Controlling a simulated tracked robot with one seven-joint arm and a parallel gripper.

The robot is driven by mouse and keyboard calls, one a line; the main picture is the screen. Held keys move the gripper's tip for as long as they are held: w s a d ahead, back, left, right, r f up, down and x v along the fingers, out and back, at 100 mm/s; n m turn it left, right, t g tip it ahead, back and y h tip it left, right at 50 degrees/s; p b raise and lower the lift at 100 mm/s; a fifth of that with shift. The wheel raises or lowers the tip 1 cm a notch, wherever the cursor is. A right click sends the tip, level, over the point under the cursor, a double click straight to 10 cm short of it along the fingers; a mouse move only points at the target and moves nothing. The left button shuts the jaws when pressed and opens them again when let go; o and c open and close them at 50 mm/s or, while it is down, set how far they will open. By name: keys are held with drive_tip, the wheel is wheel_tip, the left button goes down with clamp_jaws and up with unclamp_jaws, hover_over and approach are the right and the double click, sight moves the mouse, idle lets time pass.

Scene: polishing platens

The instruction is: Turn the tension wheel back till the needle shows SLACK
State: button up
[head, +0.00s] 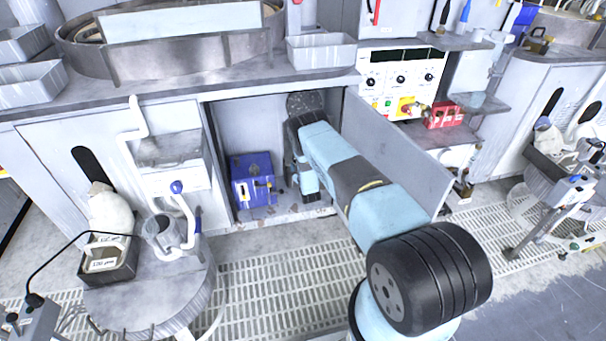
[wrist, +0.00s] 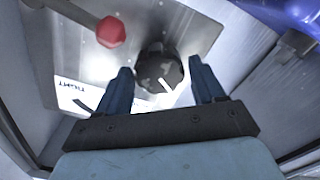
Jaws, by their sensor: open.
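In the wrist view a dark round knob with a white mark, which looks like the tension wheel (wrist: 158,68), sits on a pale metal plate. My gripper (wrist: 160,88) is open, with one blue finger on each side of the wheel; I cannot tell whether they touch it. A white dial label (wrist: 75,92) with a dark needle and partly readable, tilted lettering, apparently "TIGHT", shows at the left. The rest of the dial is hidden behind my gripper. In the head view my arm reaches into the open cabinet and hides the wheel and my fingertips.
A red-knobbed lever (wrist: 111,31) stands close to the left finger. A blue part (wrist: 285,15) is at the upper right. In the head view a blue box (head: 252,180) sits on the cabinet floor, and the open cabinet door (head: 400,150) is right beside my arm.

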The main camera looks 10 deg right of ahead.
drive_tip(key=s, duration=1.2)
drive_tip(key=shift+s, duration=0.25)
